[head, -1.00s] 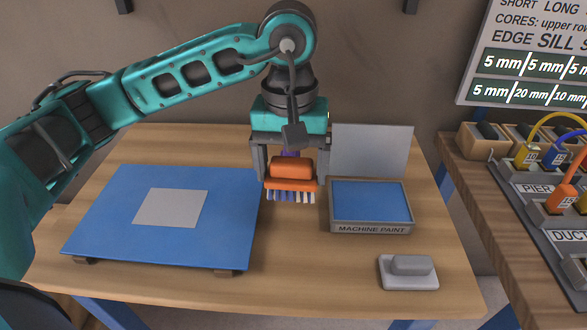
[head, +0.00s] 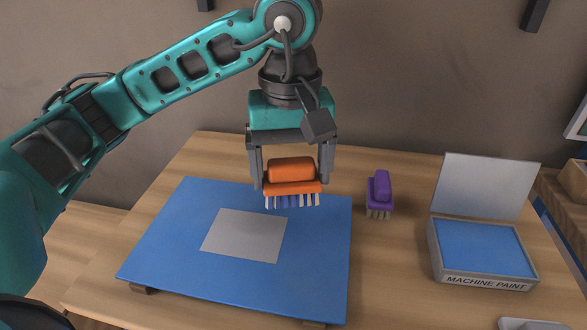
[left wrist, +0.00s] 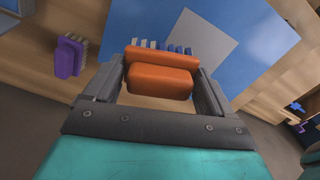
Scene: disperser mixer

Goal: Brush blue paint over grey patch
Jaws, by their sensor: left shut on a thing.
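My left gripper (head: 291,170) is shut on the orange brush (head: 291,187), holding it with bristles down; some bristles look blue and others pale. The brush hangs above the far right part of the blue panel (head: 170,235), beyond the grey patch (head: 245,235). Whether the bristles touch the panel I cannot tell. In the left wrist view the orange brush (left wrist: 158,75) sits between the fingers, with the grey patch (left wrist: 188,42) beyond it. The paint box (head: 482,282), marked MACHINE PAINT, stands open at the right with blue paint (head: 485,247) inside. My right gripper is not in view.
A purple brush (head: 380,192) stands on the wooden table between panel and paint box; it also shows in the left wrist view (left wrist: 68,57). A grey object (head: 535,324) is cut off at the lower right. Bare table (head: 395,270) lies between panel and box.

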